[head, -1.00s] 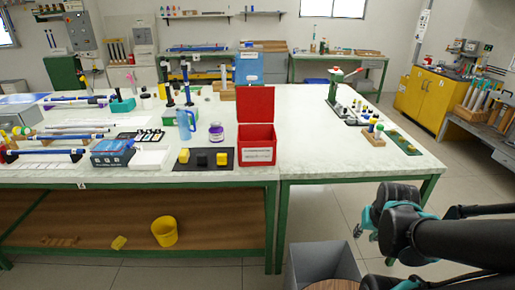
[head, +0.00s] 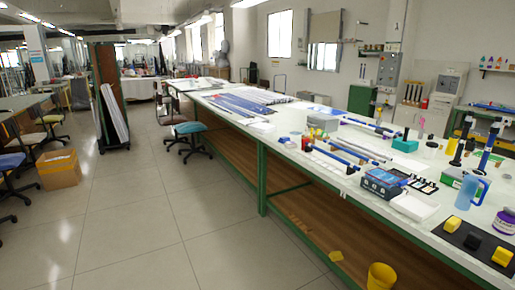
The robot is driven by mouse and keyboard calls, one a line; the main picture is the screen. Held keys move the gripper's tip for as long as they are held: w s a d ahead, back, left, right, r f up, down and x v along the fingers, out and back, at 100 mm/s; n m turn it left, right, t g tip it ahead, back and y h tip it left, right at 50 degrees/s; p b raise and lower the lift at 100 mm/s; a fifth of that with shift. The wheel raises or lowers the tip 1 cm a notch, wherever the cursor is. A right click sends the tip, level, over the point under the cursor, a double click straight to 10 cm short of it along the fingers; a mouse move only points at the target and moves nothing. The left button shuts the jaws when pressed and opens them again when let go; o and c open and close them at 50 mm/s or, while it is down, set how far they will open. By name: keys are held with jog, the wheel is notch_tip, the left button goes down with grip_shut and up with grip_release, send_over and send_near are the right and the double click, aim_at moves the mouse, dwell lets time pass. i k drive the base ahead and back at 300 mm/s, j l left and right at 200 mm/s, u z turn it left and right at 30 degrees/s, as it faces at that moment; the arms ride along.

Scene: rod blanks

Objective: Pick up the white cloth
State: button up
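A small flat white piece (head: 413,207) lies on the long worktable, just right of a blue box (head: 384,183). It may be the white cloth, but it is too small to tell cloth from paper. A pale flat piece (head: 262,127) also lies near the table's left edge, farther back, and its material is unclear. My gripper is out of view.
The long worktable (head: 345,205) with green legs holds blue rods, a blue jug (head: 470,192) and a black mat (head: 472,240) with yellow and black blocks. A yellow bucket (head: 381,276) is below. Chairs and a cardboard box (head: 59,168) stand left; the floor between (head: 160,215) is clear.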

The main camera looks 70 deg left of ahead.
aim_at(290, 144)
jog(key=u, duration=2.15)
jog(key=i+j+z, duration=0.15)
jog(key=i, duration=0.35)
jog(key=i+j+z, duration=0.15)
jog(key=i+j, duration=0.25)
jog(key=i+j+z, duration=0.15)
jog(key=i+j, duration=0.2)
jog(key=i, duration=0.2)
